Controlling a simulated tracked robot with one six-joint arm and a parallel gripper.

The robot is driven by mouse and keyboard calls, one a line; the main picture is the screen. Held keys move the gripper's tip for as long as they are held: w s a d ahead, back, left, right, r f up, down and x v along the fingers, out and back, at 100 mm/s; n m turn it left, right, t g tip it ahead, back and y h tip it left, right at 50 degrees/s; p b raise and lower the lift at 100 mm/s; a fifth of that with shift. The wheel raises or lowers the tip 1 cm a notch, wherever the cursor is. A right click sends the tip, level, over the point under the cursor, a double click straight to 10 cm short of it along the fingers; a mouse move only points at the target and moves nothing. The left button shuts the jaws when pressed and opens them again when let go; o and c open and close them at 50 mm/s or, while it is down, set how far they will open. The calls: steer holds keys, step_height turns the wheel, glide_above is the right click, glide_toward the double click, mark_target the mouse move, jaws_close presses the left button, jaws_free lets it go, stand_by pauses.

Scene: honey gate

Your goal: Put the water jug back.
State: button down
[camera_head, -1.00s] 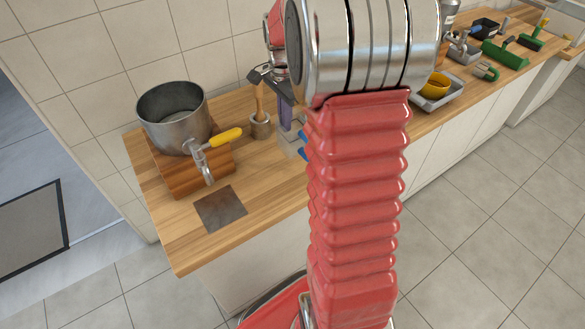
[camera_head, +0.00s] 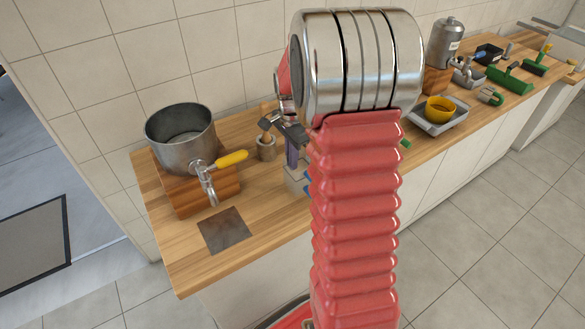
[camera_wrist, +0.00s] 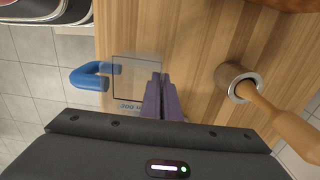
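The water jug (camera_wrist: 128,72) is a small clear box-shaped vessel with a blue handle (camera_wrist: 88,76) on its left in the wrist view. Lettering shows on its side, partly cut off. In the head view the jug (camera_head: 296,181) is at the counter, partly hidden by my arm. My gripper (camera_wrist: 160,82) has two purple fingers close together at the jug's right wall, one on each side of it; it looks shut on that wall. In the head view the fingers (camera_head: 291,150) point down at the jug. Whether its base touches the counter is hidden.
A metal pot (camera_head: 180,140) with a yellow-handled tap (camera_head: 230,158) stands on a wooden block (camera_head: 188,197). A dark square plate (camera_head: 225,231) lies in front. A small round holder (camera_head: 266,150) with a wooden handle stands close left of the jug.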

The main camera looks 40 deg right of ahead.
steer(key=shift+f, duration=1.85)
steer(key=c, duration=2.5)
jaws_free()
steer(key=shift+f, duration=0.1)
steer(key=o, duration=0.5)
step_height(320, 180, up, 12)
steer(key=shift+f, duration=0.1)
steer(key=shift+r, duration=0.25)
